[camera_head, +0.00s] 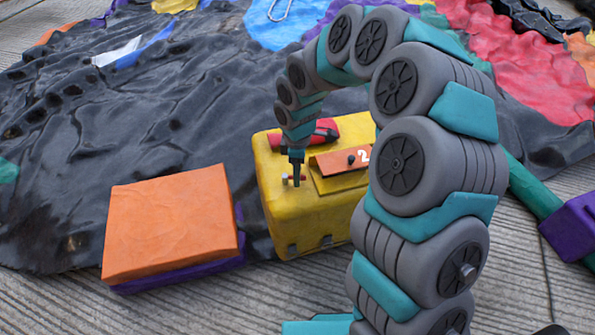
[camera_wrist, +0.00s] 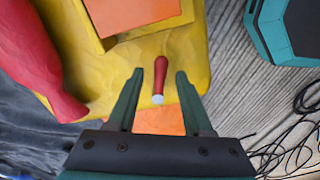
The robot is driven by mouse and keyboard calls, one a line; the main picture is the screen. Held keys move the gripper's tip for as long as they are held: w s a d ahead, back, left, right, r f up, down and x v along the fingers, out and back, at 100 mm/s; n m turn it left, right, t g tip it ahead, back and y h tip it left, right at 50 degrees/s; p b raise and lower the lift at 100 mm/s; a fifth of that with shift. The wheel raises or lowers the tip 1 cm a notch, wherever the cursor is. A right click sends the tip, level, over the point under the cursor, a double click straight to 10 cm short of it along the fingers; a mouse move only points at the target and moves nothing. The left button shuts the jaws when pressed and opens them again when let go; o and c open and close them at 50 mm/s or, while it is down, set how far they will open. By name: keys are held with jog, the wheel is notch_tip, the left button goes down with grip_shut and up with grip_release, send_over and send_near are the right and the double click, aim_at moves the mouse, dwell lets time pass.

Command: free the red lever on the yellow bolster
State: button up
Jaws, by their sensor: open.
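The yellow bolster (camera_head: 285,222) stands on the planks at the edge of the collapsed black sheet; its top also shows in the wrist view (camera_wrist: 107,72). The red lever (camera_wrist: 161,70) is a short red stick with a white end, lying over the bolster's top near its edge. In the wrist view it sits between the fingers of my gripper (camera_wrist: 160,78), with a gap on both sides. My gripper (camera_head: 297,180) is open and points down over the bolster's left part in the head view. There the lever is mostly hidden behind the fingers.
A red rounded object (camera_head: 322,131) and an orange panel marked 2 (camera_head: 333,162) are on the bolster close to my gripper. An orange pad (camera_head: 170,220) on a purple base lies to the left. Black cables (camera_wrist: 290,130) lie on the planks at right.

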jog(key=shift+f, duration=0.1)
jog(key=shift+c, duration=0.3)
grip_shut()
